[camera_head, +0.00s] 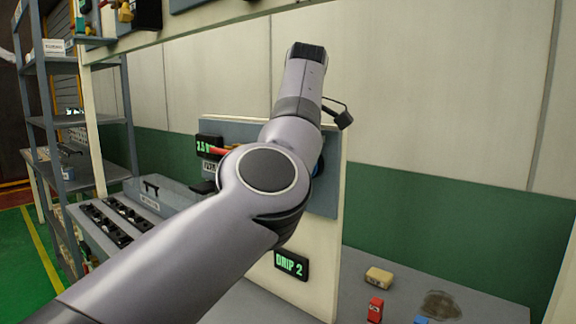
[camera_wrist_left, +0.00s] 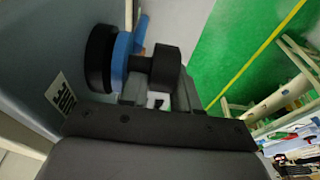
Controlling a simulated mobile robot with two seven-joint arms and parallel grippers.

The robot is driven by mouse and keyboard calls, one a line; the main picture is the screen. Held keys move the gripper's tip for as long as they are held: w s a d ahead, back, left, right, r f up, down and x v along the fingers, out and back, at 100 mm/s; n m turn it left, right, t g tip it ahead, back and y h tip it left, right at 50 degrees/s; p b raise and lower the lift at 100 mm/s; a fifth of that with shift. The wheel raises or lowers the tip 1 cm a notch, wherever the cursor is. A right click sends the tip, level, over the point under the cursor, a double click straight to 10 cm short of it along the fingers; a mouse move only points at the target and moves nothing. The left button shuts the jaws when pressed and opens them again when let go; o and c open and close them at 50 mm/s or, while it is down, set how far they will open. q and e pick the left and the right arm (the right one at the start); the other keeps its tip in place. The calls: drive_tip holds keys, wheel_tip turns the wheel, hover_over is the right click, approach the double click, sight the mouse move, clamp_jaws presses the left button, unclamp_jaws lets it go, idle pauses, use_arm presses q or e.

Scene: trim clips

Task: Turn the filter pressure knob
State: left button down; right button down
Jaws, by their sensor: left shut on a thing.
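The knob (camera_wrist_left: 165,64) shows in the left wrist view as a dark round piece on a short stem. Behind it are a blue collar (camera_wrist_left: 121,60) and a black disc (camera_wrist_left: 98,58) against the grey-blue panel (camera_wrist_left: 40,50). My left gripper (camera_wrist_left: 160,92) is shut on the knob, with its fingers on either side of it. In the head view my left arm hides the gripper and most of the knob area; a bit of blue (camera_head: 318,165) shows at the arm's edge. My right gripper is in neither view.
A display reading about 15 (camera_head: 208,146) and a red bar (camera_head: 220,151) sit left of my arm. A second display (camera_head: 291,264) is below. Black clips (camera_head: 108,222) line a bench at left. Small blocks (camera_head: 378,277) lie at lower right. Shelves stand far left.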

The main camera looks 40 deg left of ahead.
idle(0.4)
use_arm(q)
drive_tip(key=c, duration=1.2)
unclamp_jaws()
drive_tip(key=shift+y, duration=0.3)
